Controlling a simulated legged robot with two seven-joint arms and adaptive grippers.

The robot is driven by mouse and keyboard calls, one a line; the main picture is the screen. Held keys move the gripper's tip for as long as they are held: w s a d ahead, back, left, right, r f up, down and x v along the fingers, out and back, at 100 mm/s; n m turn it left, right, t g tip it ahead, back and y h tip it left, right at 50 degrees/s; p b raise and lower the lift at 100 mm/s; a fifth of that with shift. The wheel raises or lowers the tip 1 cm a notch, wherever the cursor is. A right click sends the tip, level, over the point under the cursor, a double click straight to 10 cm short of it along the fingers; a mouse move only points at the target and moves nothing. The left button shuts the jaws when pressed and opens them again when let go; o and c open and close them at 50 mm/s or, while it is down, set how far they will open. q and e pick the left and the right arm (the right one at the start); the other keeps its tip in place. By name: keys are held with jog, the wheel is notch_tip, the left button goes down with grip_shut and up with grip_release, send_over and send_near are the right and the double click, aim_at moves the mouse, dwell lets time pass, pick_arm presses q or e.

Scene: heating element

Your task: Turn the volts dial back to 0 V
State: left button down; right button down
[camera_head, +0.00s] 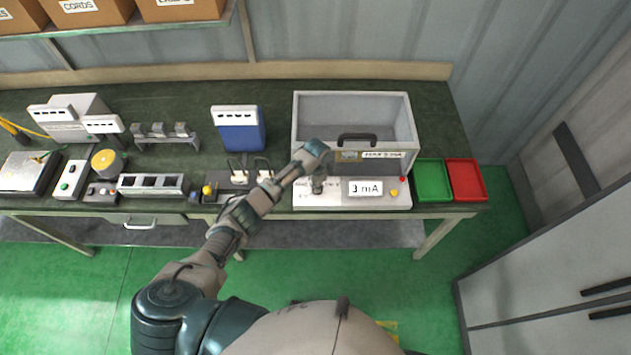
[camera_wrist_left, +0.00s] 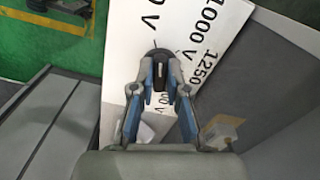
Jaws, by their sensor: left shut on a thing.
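The volts dial (camera_wrist_left: 159,68) is a dark round knob with a pale pointer line on a white panel, in the left wrist view. Printed marks around it include 1000 V and 1250 V; the 0 V mark is not visible. My left gripper (camera_wrist_left: 160,92) reaches over the panel with its blue-padded fingers on either side of the knob, shut on it. In the head view my left gripper (camera_head: 317,185) points down at the left part of the white panel (camera_head: 330,201) and mostly hides the dial. My right gripper is not in view.
A grey open box (camera_head: 352,102) with a black handle stands behind the panel. A display (camera_head: 365,188) reads 3 mA, beside a yellow knob (camera_head: 394,193). Green (camera_head: 432,181) and red (camera_head: 466,180) trays lie right. A blue unit (camera_head: 238,131) and other devices stand left.

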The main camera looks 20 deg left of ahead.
pick_arm(q)
jog(key=shift+w+d+r+n+p, duration=0.15)
jog(key=shift+n+p, duration=0.2)
jog(key=shift+n, duration=0.25)
jog(key=shift+w+d+r+n+p, duration=0.1)
jog(key=shift+n+p, duration=0.2)
jog(key=shift+n, duration=0.3)
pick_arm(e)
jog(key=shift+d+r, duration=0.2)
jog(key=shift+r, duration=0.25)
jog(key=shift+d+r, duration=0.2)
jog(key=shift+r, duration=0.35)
pick_arm(q)
jog(key=c, duration=1.3)
grip_release()
jog(key=shift+o, duration=0.7)
jog(key=shift+f, duration=0.15)
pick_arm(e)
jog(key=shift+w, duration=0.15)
pick_arm(q)
notch_tip(320, 180, up, 12)
jog(key=shift+d+f, duration=0.1)
jog(key=shift+f, duration=0.05)
